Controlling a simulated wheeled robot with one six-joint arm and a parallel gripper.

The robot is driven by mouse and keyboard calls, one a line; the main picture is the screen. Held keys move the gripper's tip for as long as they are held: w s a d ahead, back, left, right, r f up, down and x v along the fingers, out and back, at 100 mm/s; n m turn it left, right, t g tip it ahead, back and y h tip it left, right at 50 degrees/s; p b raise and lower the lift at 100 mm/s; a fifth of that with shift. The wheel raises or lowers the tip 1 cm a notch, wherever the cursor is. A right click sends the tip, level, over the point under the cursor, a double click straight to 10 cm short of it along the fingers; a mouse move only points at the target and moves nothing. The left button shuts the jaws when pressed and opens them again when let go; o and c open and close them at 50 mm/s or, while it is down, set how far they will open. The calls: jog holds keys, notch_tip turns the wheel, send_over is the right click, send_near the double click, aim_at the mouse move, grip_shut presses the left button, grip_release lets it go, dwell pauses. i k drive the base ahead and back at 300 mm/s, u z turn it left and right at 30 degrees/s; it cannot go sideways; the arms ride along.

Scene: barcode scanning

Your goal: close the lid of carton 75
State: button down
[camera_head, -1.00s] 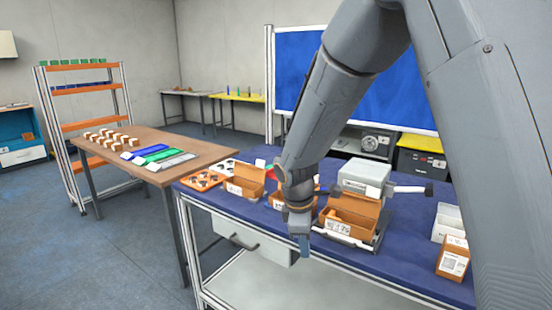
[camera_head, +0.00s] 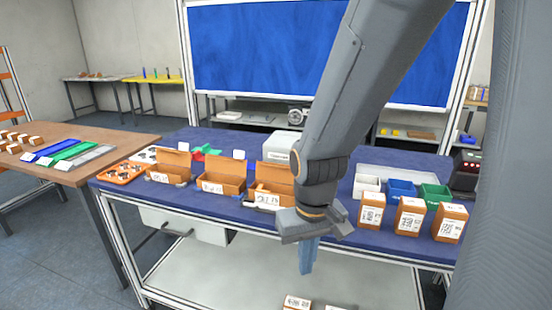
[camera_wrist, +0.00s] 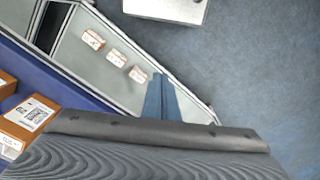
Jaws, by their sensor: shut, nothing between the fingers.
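Three open cartons stand in a row on the blue table with lids raised: the left carton (camera_head: 168,175), the middle carton (camera_head: 222,186) and the right carton (camera_head: 270,181). The right one has a label that seems to end in 75, but the print is small. My arm hides its right side. My gripper (camera_head: 307,268) is in front of the table's edge, to the right of and nearer than that carton. Its blue fingers point down, shut and empty. They also show in the wrist view (camera_wrist: 160,98), over the lower shelf and floor; no open carton is visible there.
Several closed cartons (camera_head: 410,216) stand at the table's front right. White (camera_head: 367,187), blue (camera_head: 401,189) and green (camera_head: 436,196) bins are behind them. A grey device (camera_head: 281,145) sits behind the open cartons. Small boxes (camera_wrist: 117,58) lie on the lower shelf.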

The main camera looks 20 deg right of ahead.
aim_at(267, 171)
jog(key=z, duration=1.35)
jog(key=k, duration=0.7)
jog(key=u, duration=0.6)
jog(key=i, duration=1)
